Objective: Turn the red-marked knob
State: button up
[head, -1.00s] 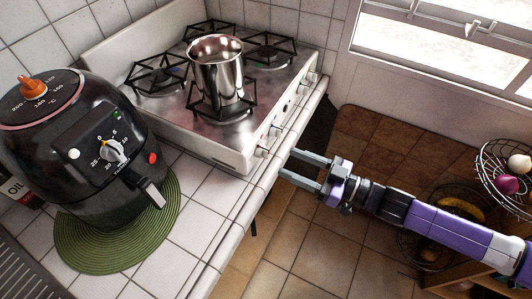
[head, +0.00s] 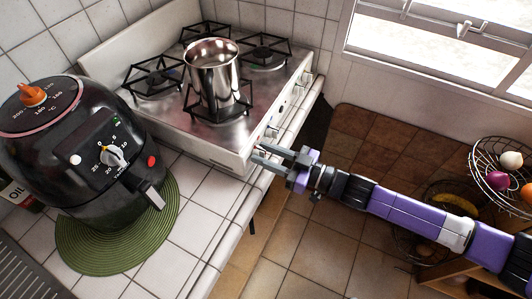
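The white stove (head: 190,128) stands on the tiled counter, with a row of small knobs along its right-hand front panel. One front knob (head: 272,131) shows just above my fingers; the knob at the near end is largely hidden behind them. I cannot make out clearly which knob bears the red mark. My gripper (head: 258,152) points left at the near end of this panel, its two grey fingers lying at or very close to the near knob. A narrow gap shows between the fingers, but whether they grip the knob is too small to tell.
A steel pot (head: 212,72) stands on a front burner. A black air fryer (head: 75,150) with an orange top knob, a white dial and a red button sits on a green round mat (head: 85,258). Wire baskets (head: 490,165) hang at right. Open floor lies below my arm.

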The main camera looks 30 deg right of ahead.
grip_shut()
jog(key=shift+n, duration=1.8)
jog(key=o, duration=0.5)
grip_release()
jog(key=shift+o, duration=0.2)
jog(key=b+v, duration=0.2)
jog(key=v, duration=0.5)
jog(key=shift+s+d, duration=0.2)
jog(key=shift+s, duration=0.15)
